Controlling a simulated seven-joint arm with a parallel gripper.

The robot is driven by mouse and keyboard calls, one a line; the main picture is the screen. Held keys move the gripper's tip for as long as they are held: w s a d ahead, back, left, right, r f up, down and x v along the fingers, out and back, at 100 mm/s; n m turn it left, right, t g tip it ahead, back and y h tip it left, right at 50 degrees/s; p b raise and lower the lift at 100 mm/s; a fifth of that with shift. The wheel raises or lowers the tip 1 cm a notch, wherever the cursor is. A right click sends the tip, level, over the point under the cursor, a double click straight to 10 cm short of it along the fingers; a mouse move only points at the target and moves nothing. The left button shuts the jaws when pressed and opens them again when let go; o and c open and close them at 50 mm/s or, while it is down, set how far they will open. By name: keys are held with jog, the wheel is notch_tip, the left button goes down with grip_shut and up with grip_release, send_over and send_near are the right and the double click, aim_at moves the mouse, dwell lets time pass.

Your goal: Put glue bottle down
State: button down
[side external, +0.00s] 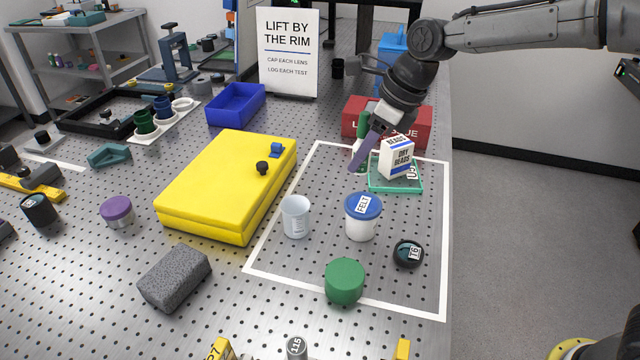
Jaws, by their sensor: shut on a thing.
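My gripper (364,150) reaches in from the upper right, over the far part of the white-outlined area. One purple finger shows clearly; the other is mostly hidden. It is shut on a slim white and green bottle, the glue bottle (358,146), partly covered by the finger. I cannot tell whether its base touches the table. A white box marked DRY BEADS (398,158) stands close to the right of the gripper, on a green-rimmed tray (394,188).
A red bin (416,131) stands behind the gripper. A blue-lidded tub (361,218), a clear cup (295,217), a green round piece (344,281) and a dark round piece (407,253) stand nearer. A yellow case (215,190) lies left. Bare table shows between cup and gripper.

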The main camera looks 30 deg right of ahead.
jog(key=shift+m, duration=0.4)
jog(key=w+f, duration=0.3)
jog(key=w, duration=0.1)
jog(key=w+f, duration=0.3)
jog(key=w, duration=0.2)
jog(key=w+f, duration=0.3)
jog(key=w, duration=0.1)
jog(key=shift+w, duration=0.35)
jog(key=shift+w+a+f, duration=0.15)
jog(key=shift+w+f, duration=0.3)
jog(key=shift+f, duration=1.65)
jog(key=shift+f, duration=0.1)
jog(key=shift+c, duration=2.4)
grip_release()
